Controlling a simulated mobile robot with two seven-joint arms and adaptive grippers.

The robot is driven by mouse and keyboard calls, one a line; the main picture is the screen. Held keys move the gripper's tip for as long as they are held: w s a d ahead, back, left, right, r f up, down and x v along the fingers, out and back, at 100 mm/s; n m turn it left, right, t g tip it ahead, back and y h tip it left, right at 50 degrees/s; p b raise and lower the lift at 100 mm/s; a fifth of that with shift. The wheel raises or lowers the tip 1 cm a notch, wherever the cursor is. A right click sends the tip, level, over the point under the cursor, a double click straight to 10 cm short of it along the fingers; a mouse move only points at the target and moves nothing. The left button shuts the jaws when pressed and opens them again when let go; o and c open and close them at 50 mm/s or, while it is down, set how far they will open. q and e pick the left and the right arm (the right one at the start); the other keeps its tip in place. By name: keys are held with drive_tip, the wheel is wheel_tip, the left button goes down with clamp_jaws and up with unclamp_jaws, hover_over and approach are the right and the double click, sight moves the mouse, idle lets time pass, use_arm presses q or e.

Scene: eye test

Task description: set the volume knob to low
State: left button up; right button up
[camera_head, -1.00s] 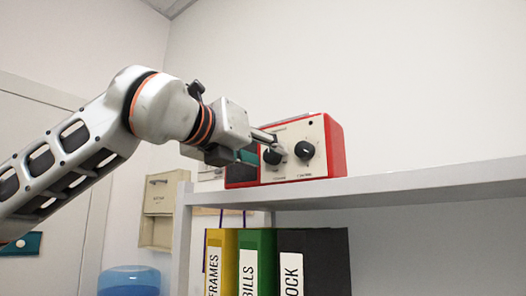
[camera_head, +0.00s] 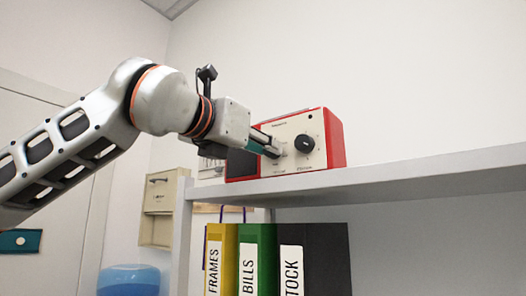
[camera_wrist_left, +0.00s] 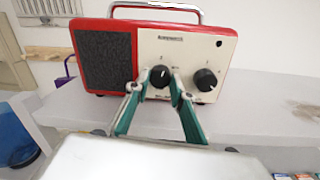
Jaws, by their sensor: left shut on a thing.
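A red radio (camera_head: 335,140) with a cream front panel and a dark speaker stands on the shelf. It also shows in the left wrist view (camera_wrist_left: 105,60). Its panel has two black knobs: a left knob (camera_wrist_left: 160,76) and a right knob (camera_head: 304,144). Their printed labels are too small to read, so I cannot tell which is volume. My left gripper (camera_head: 276,149) is shut on the left knob, one finger at each side. The fingers mostly hide this knob in the head view. In the wrist view its white mark points about upward. My right gripper is out of view.
The white shelf (camera_head: 420,172) runs to the right of the radio with a clear top. Yellow, green and dark binders (camera_head: 257,262) stand below it. A beige wall box (camera_head: 160,205) and a blue rounded object (camera_head: 128,281) are at the left.

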use_arm(q)
drive_tip(key=m, duration=0.3)
drive_tip(key=shift+m+b, duration=0.3)
drive_tip(key=shift+m, duration=2.2)
drive_tip(key=o, duration=1.1)
drive_tip(key=v, duration=1.2)
drive_tip(key=shift+f, duration=0.2)
drive_tip(key=shift+a, duration=0.1)
